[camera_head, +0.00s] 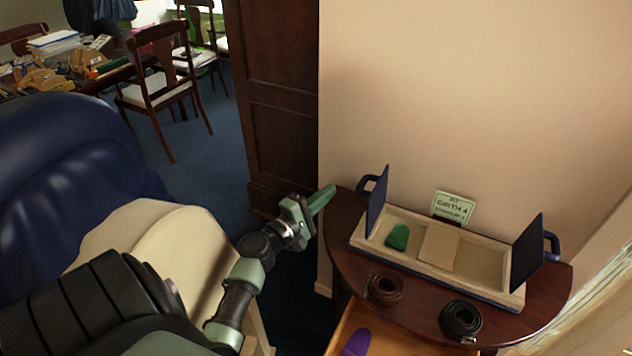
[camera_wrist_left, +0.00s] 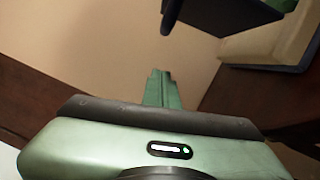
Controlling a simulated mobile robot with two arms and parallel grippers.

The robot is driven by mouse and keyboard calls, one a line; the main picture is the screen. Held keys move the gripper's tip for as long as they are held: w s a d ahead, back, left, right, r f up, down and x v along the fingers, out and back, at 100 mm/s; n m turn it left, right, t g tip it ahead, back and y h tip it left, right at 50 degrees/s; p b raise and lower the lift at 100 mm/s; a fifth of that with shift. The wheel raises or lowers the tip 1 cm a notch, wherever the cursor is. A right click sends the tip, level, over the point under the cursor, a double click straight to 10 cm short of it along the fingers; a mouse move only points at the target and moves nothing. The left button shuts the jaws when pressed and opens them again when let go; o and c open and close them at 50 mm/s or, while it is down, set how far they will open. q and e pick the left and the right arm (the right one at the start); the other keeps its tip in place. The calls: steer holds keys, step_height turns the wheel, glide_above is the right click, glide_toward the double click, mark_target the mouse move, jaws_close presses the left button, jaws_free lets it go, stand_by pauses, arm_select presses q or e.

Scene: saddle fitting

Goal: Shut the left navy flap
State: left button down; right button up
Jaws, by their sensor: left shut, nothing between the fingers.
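The left navy flap (camera_head: 377,205) stands upright, open, at the left end of a long beige box (camera_head: 435,262) on the round-edged dark table. Its navy handle (camera_head: 369,183) sticks out to the left. My left gripper (camera_head: 326,197) is shut and empty, to the left of the flap and apart from it, near the table's left edge. In the left wrist view the green fingers (camera_wrist_left: 160,88) are together, with the navy flap (camera_wrist_left: 232,14) and its handle (camera_wrist_left: 170,12) beyond them. My right gripper is not in view.
The right navy flap (camera_head: 527,250) also stands open. A green piece (camera_head: 398,237) lies in the box's left compartment. A sign (camera_head: 453,207) stands behind. A brown coiled strap (camera_head: 384,287) and a black one (camera_head: 461,320) lie in front. An open drawer (camera_head: 378,325) holds a purple piece (camera_head: 357,342).

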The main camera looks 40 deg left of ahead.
arm_select(q)
steer(key=w+d+p, duration=0.1)
steer(key=w+d, duration=0.1)
steer(key=w+d+r+p, duration=0.1)
steer(key=w, duration=0.1)
steer(key=shift+d+r, duration=0.1)
steer(key=shift+d, duration=0.3)
steer(key=shift+w+r, duration=0.1)
